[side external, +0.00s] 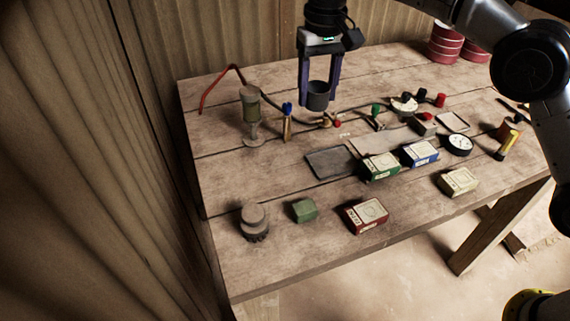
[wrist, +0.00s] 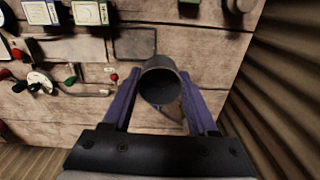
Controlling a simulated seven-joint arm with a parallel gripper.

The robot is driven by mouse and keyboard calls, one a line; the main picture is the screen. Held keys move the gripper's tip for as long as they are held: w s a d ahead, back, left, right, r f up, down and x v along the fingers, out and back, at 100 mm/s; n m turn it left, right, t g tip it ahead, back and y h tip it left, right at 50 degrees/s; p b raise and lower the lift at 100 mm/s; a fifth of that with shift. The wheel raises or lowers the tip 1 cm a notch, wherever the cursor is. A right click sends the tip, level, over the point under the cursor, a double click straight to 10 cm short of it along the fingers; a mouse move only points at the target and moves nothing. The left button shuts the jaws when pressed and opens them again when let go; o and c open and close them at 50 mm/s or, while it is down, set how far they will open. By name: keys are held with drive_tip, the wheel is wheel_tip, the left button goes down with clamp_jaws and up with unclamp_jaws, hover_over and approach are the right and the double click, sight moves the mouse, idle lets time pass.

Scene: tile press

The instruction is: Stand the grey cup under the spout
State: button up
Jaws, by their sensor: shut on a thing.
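The grey cup (side external: 318,96) hangs upright between the fingers of my gripper (side external: 318,102), above the back middle of the table. My gripper is shut on the cup's sides. In the wrist view the cup (wrist: 160,82) shows its open mouth between the two blue fingers (wrist: 158,98). A small brass fitting with a red knob (side external: 328,122) stands on the table just below the cup in the side view. I cannot tell surely whether this fitting is the spout. The cup hides part of the table under it in the wrist view.
A blue-topped brass valve (side external: 287,122) and a green-topped one (side external: 376,116) stand nearby. A dark plate (side external: 331,162) and several boxes lie in front.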

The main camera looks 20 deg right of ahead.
sight(285, 138)
drive_tip(key=a+f, duration=0.1)
drive_tip(key=f, duration=0.5)
drive_tip(key=a+f, duration=0.2)
drive_tip(key=f, duration=0.4)
drive_tip(key=w+a+f, duration=0.1)
drive_tip(key=f, duration=0.5)
drive_tip(key=shift+a+f, duration=0.3)
drive_tip(key=shift+w, duration=2.1)
drive_tip(key=shift+f, duration=0.55)
drive_tip(key=shift+f, duration=0.1)
drive_tip(key=o, duration=1.4)
wheel_tip(285, 138, up, 7)
drive_tip(key=shift+f, duration=0.2)
drive_tip(key=shift+r, duration=0.55)
